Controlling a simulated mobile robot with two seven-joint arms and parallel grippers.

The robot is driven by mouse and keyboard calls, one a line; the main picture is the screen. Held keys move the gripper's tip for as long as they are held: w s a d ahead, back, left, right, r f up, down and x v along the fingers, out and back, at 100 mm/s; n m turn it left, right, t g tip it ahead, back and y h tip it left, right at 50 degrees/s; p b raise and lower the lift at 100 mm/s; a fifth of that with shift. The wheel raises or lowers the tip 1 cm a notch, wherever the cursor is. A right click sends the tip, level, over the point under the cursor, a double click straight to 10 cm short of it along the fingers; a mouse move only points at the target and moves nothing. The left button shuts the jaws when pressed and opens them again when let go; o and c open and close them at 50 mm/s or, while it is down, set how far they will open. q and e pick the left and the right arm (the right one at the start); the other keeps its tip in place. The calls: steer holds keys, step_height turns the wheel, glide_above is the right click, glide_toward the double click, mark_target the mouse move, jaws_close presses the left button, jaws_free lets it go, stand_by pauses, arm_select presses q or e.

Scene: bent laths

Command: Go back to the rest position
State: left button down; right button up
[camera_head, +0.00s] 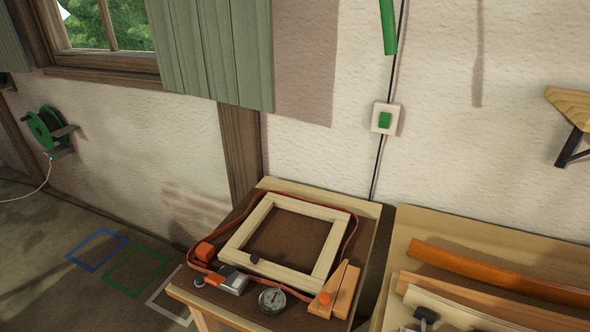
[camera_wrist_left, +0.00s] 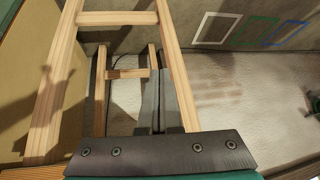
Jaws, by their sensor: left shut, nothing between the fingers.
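My left gripper (camera_wrist_left: 160,100) shows in the left wrist view as two grey fingers side by side, pressed together with nothing between them. Its dark bracket (camera_wrist_left: 160,154) with several screws spans the bottom of that view. The fingers appear in front of wooden legs and rails (camera_wrist_left: 173,70) and a pale wall, and touch nothing that I can make out. Neither gripper shows in the head view, and my right gripper is in no view.
A small table (camera_head: 366,207) holds a wooden frame (camera_head: 240,235), an orange strap, a strap tensioner (camera_head: 233,281), a round dial (camera_head: 272,300) and wedges (camera_head: 346,290). A bench (camera_head: 402,245) at right carries bent laths (camera_head: 490,272). Floor outlines (camera_head: 137,270) lie left; a green reel (camera_head: 44,128) hangs on the wall.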

arm_select(q)
steer(key=s+d+f+g+b, duration=0.3)
steer(key=s+d+f+b, duration=0.1)
steer(key=s+f, duration=0.7)
steer(key=s+d+f+g+b, duration=0.2)
steer(key=s+d+f+b, duration=0.2)
steer(key=s+f, duration=0.6)
steer(key=s+d, duration=0.2)
steer(key=shift+s+d+f+g, duration=0.3)
steer(key=shift+s+f+g, duration=0.05)
steer(key=shift+g, duration=0.05)
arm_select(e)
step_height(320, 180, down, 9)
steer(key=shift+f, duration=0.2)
